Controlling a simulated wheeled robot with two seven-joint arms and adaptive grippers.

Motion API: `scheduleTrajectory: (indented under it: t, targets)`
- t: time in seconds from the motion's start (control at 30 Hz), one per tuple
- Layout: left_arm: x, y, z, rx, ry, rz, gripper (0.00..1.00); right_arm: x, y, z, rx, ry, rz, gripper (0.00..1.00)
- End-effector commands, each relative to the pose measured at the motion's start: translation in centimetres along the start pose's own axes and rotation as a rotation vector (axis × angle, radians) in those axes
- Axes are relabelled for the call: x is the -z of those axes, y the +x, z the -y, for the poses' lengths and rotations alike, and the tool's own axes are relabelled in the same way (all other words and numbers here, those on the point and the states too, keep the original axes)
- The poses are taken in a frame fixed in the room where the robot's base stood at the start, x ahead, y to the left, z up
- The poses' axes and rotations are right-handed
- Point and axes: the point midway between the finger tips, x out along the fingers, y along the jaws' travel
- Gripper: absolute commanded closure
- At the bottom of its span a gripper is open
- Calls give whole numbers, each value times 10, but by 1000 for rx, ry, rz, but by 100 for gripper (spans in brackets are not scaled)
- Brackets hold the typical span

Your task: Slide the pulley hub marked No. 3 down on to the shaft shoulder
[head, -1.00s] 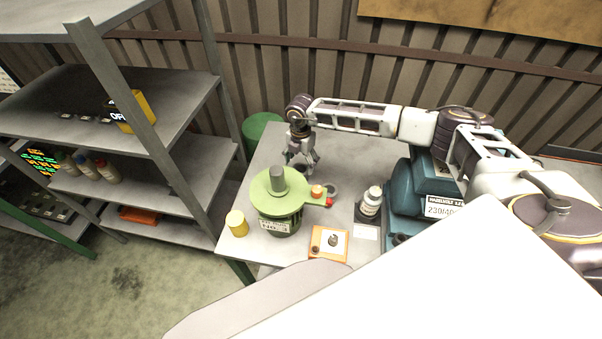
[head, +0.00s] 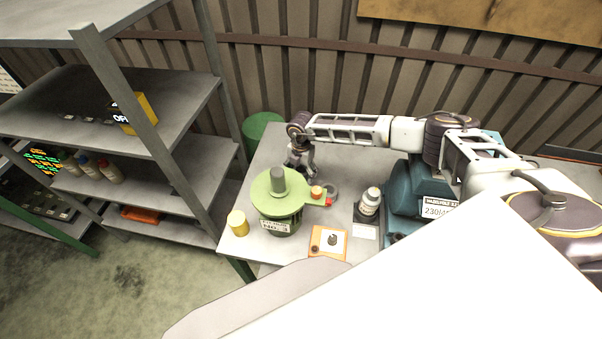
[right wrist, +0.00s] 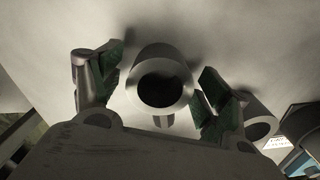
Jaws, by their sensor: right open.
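A second grey ring (right wrist: 262,122) lies just right of the right finger. I cannot read a number on either. My left gripper is not in view.
A grey shelf (head: 190,180) stands left.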

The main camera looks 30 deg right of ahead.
Motion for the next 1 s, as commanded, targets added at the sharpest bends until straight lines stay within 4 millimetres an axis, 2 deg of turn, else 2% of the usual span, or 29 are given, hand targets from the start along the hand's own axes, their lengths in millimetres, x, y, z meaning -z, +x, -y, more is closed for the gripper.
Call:
scheduleTrajectory:
  t: [0.33,0.9,1.0]
  targets:
    - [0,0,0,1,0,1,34,0,0,0,0,0,0,24]
    - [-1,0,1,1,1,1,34,0,0,0,1,1,0,95]
    - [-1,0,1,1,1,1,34,0,-1,-1,-2,1,0,95]
